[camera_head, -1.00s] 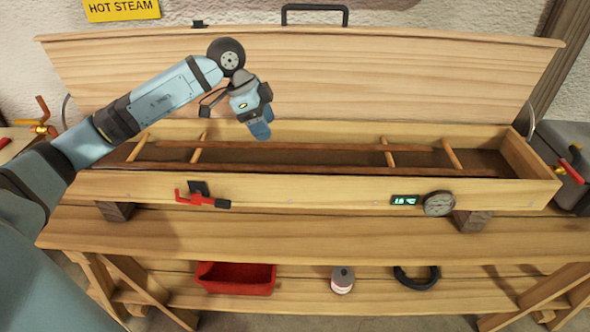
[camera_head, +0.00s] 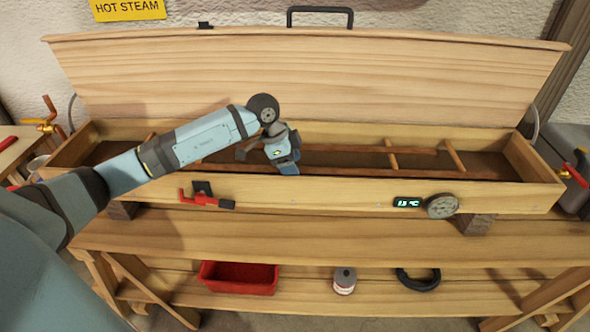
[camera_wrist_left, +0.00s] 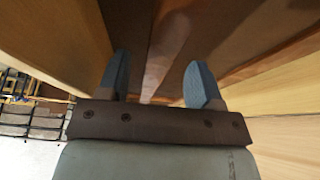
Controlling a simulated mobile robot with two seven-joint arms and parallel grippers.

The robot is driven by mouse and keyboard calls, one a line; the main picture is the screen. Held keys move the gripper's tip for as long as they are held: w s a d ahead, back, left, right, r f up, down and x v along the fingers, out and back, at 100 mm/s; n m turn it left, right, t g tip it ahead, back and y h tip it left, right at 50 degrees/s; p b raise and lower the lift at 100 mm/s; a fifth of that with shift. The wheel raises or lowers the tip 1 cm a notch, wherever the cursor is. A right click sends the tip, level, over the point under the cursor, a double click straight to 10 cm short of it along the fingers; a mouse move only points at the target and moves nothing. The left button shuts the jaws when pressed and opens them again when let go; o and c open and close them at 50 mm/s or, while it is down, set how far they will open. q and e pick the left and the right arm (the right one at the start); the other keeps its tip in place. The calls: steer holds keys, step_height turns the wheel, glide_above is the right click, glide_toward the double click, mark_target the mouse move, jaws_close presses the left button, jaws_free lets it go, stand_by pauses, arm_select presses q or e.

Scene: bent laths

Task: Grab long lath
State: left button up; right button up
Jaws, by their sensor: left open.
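The long lath (camera_head: 400,175) is the front one of two reddish-brown strips lying lengthwise in the open wooden steam box. A shorter lath (camera_head: 350,148) lies behind it. My left gripper (camera_head: 289,170) points down into the box at the long lath, near its middle, and hides part of it. In the left wrist view its two blue fingers (camera_wrist_left: 160,78) are open and apart. A brown strip, seemingly the long lath (camera_wrist_left: 165,50), runs between them, with a gap on each side. My right gripper is not in view.
The box's front wall (camera_head: 330,187) is close to my left gripper; its lid (camera_head: 310,75) stands open behind. Crosswise rods (camera_head: 455,155) lie in the box. A red toggle clamp (camera_head: 205,198), a display (camera_head: 407,202) and a dial (camera_head: 441,206) are on the front.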

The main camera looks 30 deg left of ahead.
arm_select(q)
steer(key=shift+f, duration=0.1)
steer(key=c, duration=1)
steer(key=shift+c, duration=0.2)
